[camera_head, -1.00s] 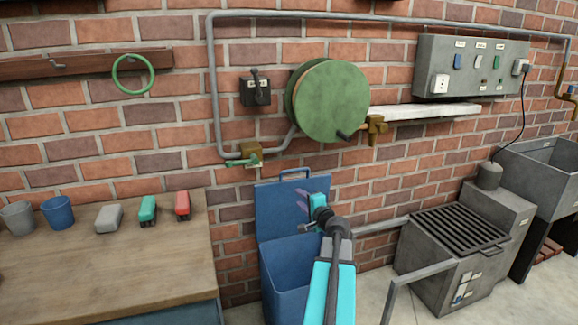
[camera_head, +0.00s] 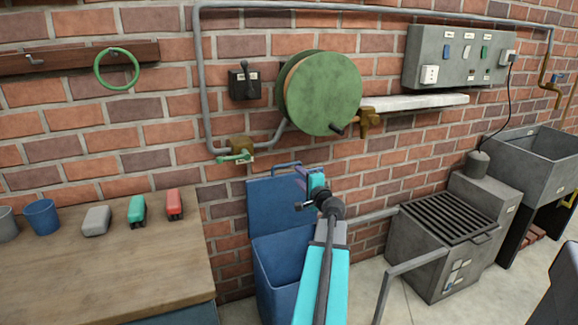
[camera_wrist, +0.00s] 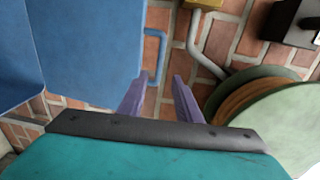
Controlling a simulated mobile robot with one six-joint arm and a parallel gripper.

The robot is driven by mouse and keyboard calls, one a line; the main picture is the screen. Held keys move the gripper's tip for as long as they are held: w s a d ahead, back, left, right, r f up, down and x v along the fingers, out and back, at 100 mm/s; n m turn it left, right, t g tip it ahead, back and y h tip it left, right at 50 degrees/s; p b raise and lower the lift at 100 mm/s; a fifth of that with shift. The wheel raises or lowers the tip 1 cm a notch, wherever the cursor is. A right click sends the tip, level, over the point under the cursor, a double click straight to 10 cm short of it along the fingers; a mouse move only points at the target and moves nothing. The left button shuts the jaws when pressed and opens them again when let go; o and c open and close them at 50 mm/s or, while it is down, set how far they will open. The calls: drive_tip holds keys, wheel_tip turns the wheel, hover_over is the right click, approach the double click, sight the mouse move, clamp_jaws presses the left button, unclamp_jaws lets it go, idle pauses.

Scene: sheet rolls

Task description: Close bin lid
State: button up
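A blue bin (camera_head: 278,275) stands by the brick wall, beside the workbench. Its lid (camera_head: 268,212) is open and stands upright at the back, with a bar handle (camera_head: 287,166) on its top edge. My gripper (camera_head: 301,180) is in front of the lid's upper right part. In the wrist view, the lid (camera_wrist: 95,45) fills the left, with part of the bin (camera_wrist: 15,60) at the far left. My gripper's purple fingers (camera_wrist: 160,82) are apart with nothing between them. The blue handle (camera_wrist: 158,52) shows just beyond the fingertips; I cannot tell whether they touch.
A wooden workbench (camera_head: 110,270) with cups and small coloured items is at the left. A green hose reel (camera_head: 325,93) and pipes are on the wall above the bin. A grey grill-topped unit (camera_head: 440,245) with a rail stands at the right, before a sink (camera_head: 540,165).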

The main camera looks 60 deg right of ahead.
sight(289, 165)
drive_tip(key=shift+p+x, duration=0.45)
drive_tip(key=shift+x, duration=6.1)
drive_tip(key=shift+s, duration=0.1)
drive_tip(key=shift+c, duration=0.4)
clamp_jaws()
